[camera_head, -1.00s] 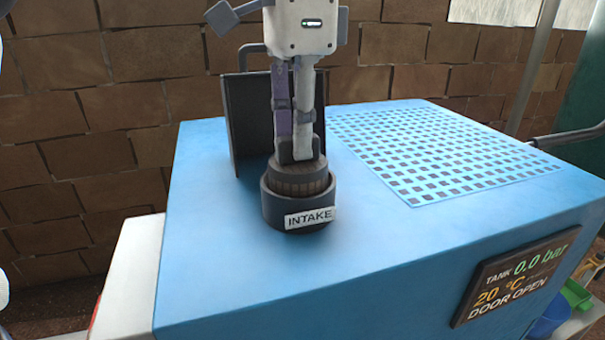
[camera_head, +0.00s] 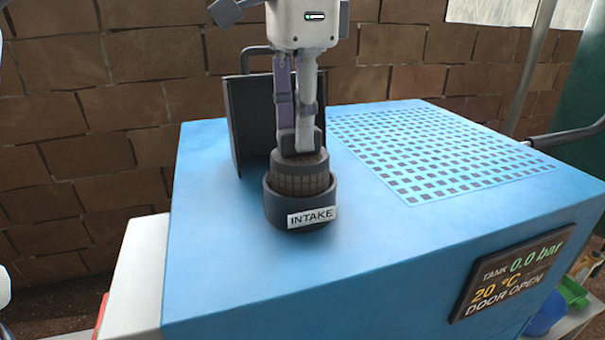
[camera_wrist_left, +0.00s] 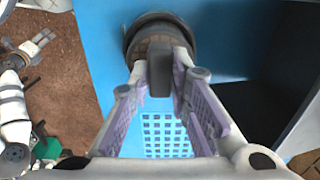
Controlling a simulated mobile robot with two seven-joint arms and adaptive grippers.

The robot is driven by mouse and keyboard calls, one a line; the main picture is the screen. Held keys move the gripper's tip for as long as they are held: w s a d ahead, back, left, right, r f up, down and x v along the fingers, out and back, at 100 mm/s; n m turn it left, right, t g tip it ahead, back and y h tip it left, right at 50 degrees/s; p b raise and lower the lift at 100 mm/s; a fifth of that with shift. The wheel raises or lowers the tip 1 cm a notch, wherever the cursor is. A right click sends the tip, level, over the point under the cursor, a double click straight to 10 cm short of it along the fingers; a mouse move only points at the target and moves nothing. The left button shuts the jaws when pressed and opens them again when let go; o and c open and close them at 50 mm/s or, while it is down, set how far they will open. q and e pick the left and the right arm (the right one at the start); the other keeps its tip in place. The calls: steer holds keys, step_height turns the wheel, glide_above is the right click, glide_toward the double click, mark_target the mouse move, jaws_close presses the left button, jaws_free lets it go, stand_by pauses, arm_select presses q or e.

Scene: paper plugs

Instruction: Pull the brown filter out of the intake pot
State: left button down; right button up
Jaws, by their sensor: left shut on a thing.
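The brown filter (camera_head: 300,178) is a ribbed, grid-patterned cylinder standing in the dark intake pot (camera_head: 276,211), which carries a white INTAKE label. Its upper part shows above the pot's rim; its lower part is hidden inside. My left gripper (camera_head: 302,143) points down from above and is shut on the filter's top. In the left wrist view the filter (camera_wrist_left: 152,42) shows behind the fingertips (camera_wrist_left: 160,75), with the pot's dark rim (camera_wrist_left: 131,32) around it.
The pot stands on a blue machine top (camera_head: 230,260). A dark upright panel (camera_head: 250,125) stands close behind it. A grid of square holes (camera_head: 430,150) lies to the right. A display (camera_head: 510,275) on the front reads DOOR OPEN. A brick wall (camera_head: 130,100) is behind.

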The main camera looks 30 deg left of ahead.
arm_select(q)
steer(key=shift+r, duration=0.15)
steer(key=shift+r, duration=2.25)
steer(key=shift+r, duration=1.5)
